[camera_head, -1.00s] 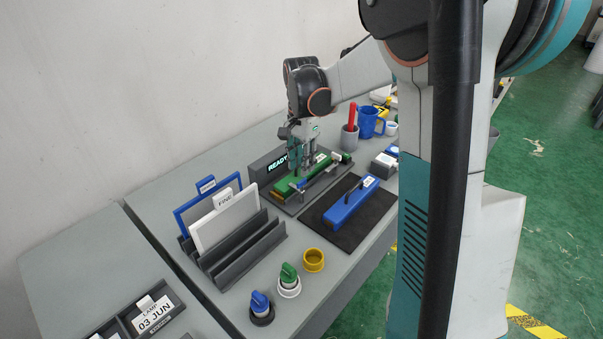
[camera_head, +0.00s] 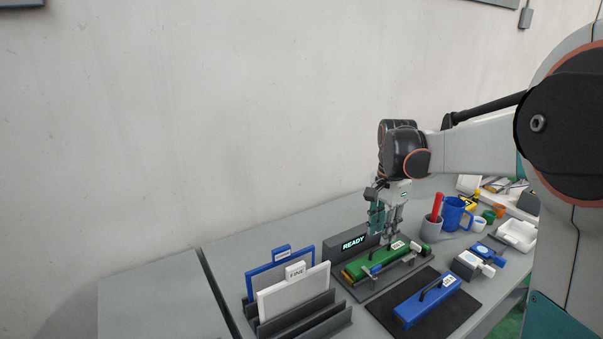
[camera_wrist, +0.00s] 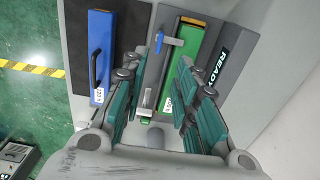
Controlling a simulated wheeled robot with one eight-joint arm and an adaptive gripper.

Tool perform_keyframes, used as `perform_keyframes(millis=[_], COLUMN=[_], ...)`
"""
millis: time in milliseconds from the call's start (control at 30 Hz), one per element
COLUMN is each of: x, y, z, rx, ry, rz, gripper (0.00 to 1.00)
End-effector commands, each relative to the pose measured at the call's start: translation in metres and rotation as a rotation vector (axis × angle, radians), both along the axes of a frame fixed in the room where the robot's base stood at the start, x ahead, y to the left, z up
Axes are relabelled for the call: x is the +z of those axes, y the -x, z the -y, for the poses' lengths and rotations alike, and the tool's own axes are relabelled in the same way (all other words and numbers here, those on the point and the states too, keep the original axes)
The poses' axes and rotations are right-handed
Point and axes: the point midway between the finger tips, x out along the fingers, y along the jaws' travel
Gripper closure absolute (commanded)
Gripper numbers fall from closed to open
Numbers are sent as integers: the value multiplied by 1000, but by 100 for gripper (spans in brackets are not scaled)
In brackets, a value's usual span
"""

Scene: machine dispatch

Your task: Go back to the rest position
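My gripper (camera_head: 385,222) hangs above the green block (camera_head: 372,263), which lies in a dark fixture with a lit READY sign (camera_head: 353,243). In the wrist view my gripper (camera_wrist: 157,92) has its two teal fingers spread wide apart with nothing between them but the view of the fixture below. The green block also shows in the wrist view (camera_wrist: 184,65), with a white label and a blue-handled clamp (camera_wrist: 168,41) beside it. Part of the block is hidden behind the right finger in that view.
A blue block (camera_head: 426,299) with a black handle lies on a dark mat (camera_head: 468,288). A rack (camera_head: 320,322) holds blue and white panels at the left. A grey cup (camera_head: 431,228) with a red tool and a blue mug (camera_head: 456,213) stand right of my gripper. The wall rises behind the table.

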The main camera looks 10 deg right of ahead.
Motion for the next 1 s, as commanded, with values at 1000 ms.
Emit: perform_keyframes(millis=[1000], x=[28], y=[186], z=[-124], rx=[997], ry=[272], rz=[464], gripper=[72])
